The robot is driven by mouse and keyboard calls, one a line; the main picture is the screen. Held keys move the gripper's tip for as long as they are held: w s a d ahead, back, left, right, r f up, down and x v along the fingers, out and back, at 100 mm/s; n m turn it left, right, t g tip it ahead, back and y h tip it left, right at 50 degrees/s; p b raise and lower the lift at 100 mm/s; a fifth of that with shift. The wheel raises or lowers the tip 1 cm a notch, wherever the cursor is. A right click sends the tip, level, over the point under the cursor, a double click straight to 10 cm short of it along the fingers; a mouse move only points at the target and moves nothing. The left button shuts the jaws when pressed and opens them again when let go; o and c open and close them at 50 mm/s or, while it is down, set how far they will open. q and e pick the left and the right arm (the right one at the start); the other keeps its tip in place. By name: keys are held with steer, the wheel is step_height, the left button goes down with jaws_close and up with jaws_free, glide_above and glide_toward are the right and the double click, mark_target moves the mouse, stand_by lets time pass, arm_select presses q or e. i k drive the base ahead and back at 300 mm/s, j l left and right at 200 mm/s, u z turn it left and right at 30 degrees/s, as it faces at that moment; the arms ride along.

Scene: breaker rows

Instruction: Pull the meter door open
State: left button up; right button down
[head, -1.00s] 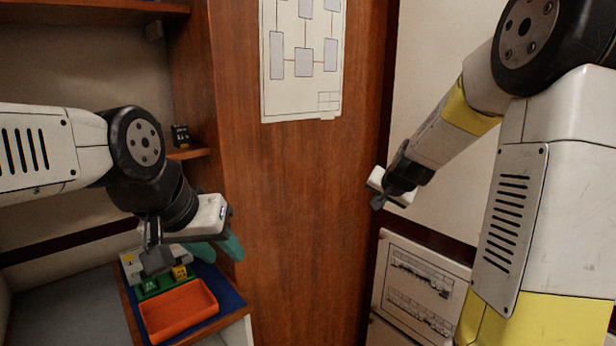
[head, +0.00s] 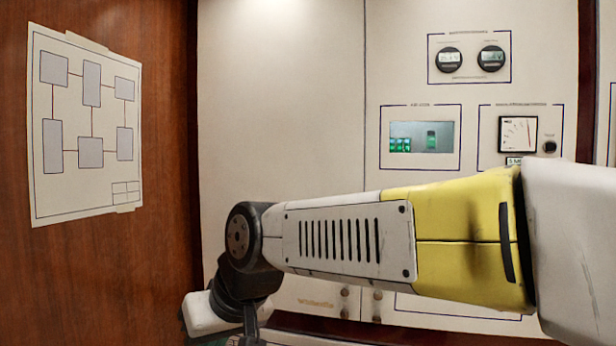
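A cream panel with meters (head: 400,60) fills the right of the head view; which panel is the meter door is not marked. It carries two round dials, a green-lit display (head: 421,137) and a needle meter (head: 517,134). A vertical seam divides it from a plain cream panel (head: 280,100) on its left. Small round knobs (head: 377,295) sit low on either side of the seam, below my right forearm. My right arm crosses in front of the panels. My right gripper (head: 246,335) is at the bottom edge, left of the knobs; its fingertips are cut off. My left gripper is out of view.
A brown wooden wall (head: 160,230) stands at the left, with a taped diagram sheet (head: 88,125) on it. My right forearm hides much of the lower panels. A dark ledge (head: 330,325) runs along the bottom.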

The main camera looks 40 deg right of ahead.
mark_target(506, 72)
steer(key=z, duration=2.3)
steer(key=i+j+z, duration=0.25)
steer(key=j, duration=0.2)
steer(key=j+z, duration=0.25)
steer(key=j, duration=0.2)
